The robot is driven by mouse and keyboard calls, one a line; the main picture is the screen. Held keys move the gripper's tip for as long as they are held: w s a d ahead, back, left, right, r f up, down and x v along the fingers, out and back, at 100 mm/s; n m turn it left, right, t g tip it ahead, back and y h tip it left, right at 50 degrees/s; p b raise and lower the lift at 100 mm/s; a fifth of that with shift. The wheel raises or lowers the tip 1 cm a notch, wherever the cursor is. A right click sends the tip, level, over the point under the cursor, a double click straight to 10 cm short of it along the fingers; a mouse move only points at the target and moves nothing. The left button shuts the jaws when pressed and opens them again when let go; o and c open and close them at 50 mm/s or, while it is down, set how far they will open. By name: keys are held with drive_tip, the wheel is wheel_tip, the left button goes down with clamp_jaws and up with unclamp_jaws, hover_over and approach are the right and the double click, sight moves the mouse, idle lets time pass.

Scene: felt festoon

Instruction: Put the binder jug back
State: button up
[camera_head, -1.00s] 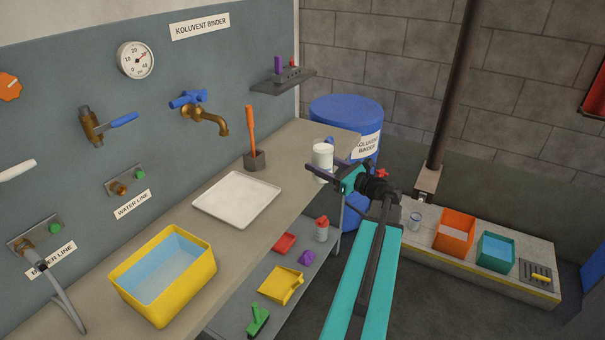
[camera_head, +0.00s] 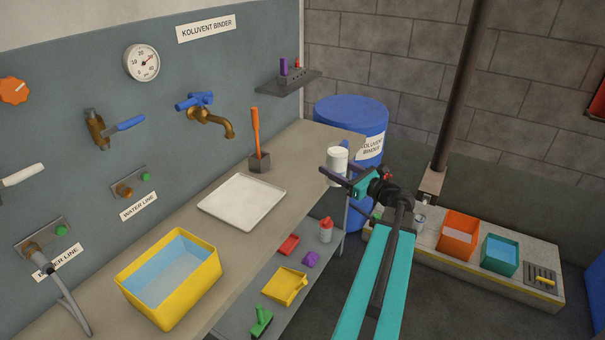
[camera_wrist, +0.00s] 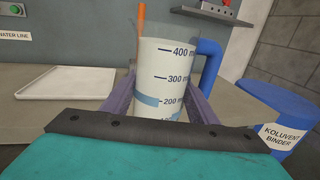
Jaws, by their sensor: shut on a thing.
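The jug (camera_head: 338,157) is a pale cylinder with a graduated scale. It stands roughly upright between the fingers of my gripper (camera_head: 344,180), which is shut on it. In the wrist view the jug (camera_wrist: 166,65) shows marks up to 400 and bluish patches near 200. In the head view the jug is at the far right end of the bench (camera_head: 225,255), in front of the blue drum (camera_head: 333,120) labelled Koluvent Binder. The jug's base is hidden by my gripper, so I cannot tell whether it touches the bench.
A white tray (camera_head: 242,201) and a yellow water basin (camera_head: 187,304) stand on the bench. An orange-handled tool stands in a dark block (camera_head: 260,162). A lower shelf holds small items. Orange (camera_head: 458,233) and teal (camera_head: 499,254) bins stand at right.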

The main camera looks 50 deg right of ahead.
drive_tip(key=shift+w+a+r+p, duration=0.2)
drive_tip(key=shift+a+p, duration=0.2)
drive_tip(key=shift+p, duration=0.1)
drive_tip(key=shift+w+a+r+p, duration=0.2)
drive_tip(key=shift+a+p, duration=0.15)
drive_tip(key=shift+p, duration=0.15)
drive_tip(key=w+a+h+p, duration=0.1)
drive_tip(key=w+a+p, duration=0.1)
drive_tip(key=a+p, duration=0.6)
drive_tip(key=shift+w+f+m+p, duration=0.2)
drive_tip(key=shift+f+m+p, duration=0.2)
drive_tip(key=shift+p, duration=0.65)
drive_tip(key=shift+w+d+f+b, duration=0.25)
drive_tip(key=shift+w+b, duration=0.05)
drive_tip(key=shift+b, duration=1.45)
drive_tip(key=w+d+b, duration=0.1)
drive_tip(key=b, duration=0.9)
drive_tip(key=shift+w+d+b, duration=0.25)
drive_tip(key=shift+w+b, duration=0.15)
drive_tip(key=shift+w+d+f+b, duration=0.15)
drive_tip(key=shift+w+b, duration=0.15)
drive_tip(key=shift+b, duration=0.7)
drive_tip(key=shift+w+b, duration=0.1)
drive_tip(key=shift+b, duration=0.25)
